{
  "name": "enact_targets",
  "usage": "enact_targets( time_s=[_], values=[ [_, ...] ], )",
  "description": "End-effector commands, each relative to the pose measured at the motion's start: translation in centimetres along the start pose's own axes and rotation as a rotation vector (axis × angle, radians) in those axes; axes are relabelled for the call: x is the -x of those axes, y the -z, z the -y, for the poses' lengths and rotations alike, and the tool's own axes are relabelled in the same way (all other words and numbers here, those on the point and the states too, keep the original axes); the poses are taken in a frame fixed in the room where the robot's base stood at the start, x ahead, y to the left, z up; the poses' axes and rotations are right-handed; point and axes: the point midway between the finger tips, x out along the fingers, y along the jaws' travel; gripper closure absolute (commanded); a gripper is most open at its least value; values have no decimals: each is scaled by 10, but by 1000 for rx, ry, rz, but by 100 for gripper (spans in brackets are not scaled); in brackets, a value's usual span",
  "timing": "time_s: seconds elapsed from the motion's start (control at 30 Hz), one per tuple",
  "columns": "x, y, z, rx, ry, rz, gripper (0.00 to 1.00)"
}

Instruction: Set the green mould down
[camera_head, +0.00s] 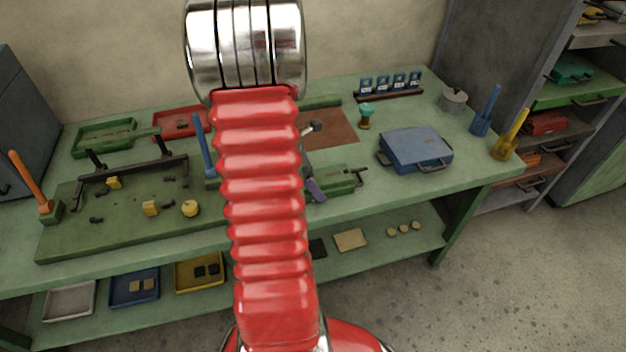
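Two green pieces could be the green mould, and I cannot tell which it is. A green tray-like piece with a long handle (105,138) lies at the back left of the bench. A green block with a dark handle (338,180) lies near the front edge, just right of my arm, partly hidden by it. My red ribbed arm with its chrome joint fills the middle of the view. My gripper does not show, so its hold and its distance to either piece cannot be seen.
The green bench (440,180) carries a blue case (415,148), a red tray (180,122), a dark green board with a black frame (75,232), and upright orange, blue and yellow handles. A purple-handled tool (316,190) lies beside my arm. The lower shelf (400,248) holds trays.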

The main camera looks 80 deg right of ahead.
Motion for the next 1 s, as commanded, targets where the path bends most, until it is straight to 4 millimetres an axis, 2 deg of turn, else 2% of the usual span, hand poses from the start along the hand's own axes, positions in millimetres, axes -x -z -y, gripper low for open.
enact_targets(
  time_s=[0.37, 0.4, 0.67, 1.0],
  values=[
    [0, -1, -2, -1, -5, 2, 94],
    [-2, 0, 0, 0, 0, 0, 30],
    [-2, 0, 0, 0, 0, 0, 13],
    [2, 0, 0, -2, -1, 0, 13]
  ],
)
